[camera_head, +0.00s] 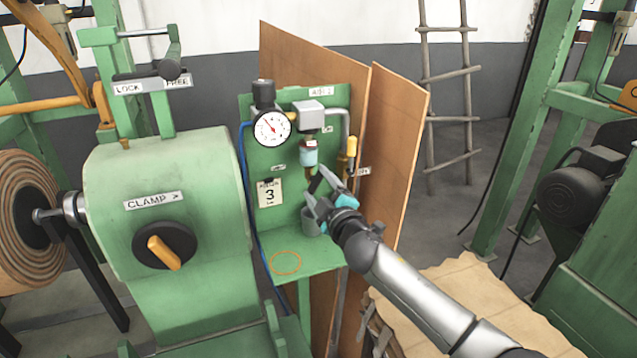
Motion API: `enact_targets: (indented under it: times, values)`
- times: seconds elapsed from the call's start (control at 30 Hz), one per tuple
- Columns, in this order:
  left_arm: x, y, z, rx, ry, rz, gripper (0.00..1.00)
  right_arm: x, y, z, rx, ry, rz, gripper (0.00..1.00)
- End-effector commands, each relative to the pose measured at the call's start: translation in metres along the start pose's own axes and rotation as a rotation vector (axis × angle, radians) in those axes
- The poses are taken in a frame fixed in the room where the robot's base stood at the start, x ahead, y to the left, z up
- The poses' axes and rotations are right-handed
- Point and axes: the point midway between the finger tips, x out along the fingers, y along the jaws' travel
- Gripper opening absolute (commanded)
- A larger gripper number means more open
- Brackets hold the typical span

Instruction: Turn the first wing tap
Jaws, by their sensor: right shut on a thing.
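A green panel (285,100) carries a round gauge (272,128) and a small filter with a pale blue bowl (309,155). The wing tap (310,173) shows as a small brownish fitting just below the bowl, partly hidden by my fingers. My right gripper (316,186) reaches in from the lower right and is shut on the wing tap under the bowl. The contact itself is small and mostly covered. My left gripper is not in view.
A grey-green cup (314,220) stands just below my right gripper. A yellow-handled valve (351,147) is close on its right. The green shelf (318,258) has an orange ring mark (286,263). A green clamp machine (180,190) stands left; brown boards (398,150) stand behind.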

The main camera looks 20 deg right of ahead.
Motion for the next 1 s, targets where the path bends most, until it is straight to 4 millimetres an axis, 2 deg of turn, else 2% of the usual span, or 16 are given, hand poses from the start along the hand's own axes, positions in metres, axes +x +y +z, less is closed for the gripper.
enact_targets:
  times: [0.5, 1.0]
  values:
    - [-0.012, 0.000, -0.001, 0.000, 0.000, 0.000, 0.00, 0.000, 0.000, 0.000, -0.417, 0.000, 0.000, 0.17]
    - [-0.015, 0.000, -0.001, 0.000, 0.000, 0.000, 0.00, 0.000, -0.001, 0.000, -0.554, 0.001, 0.000, 0.17]
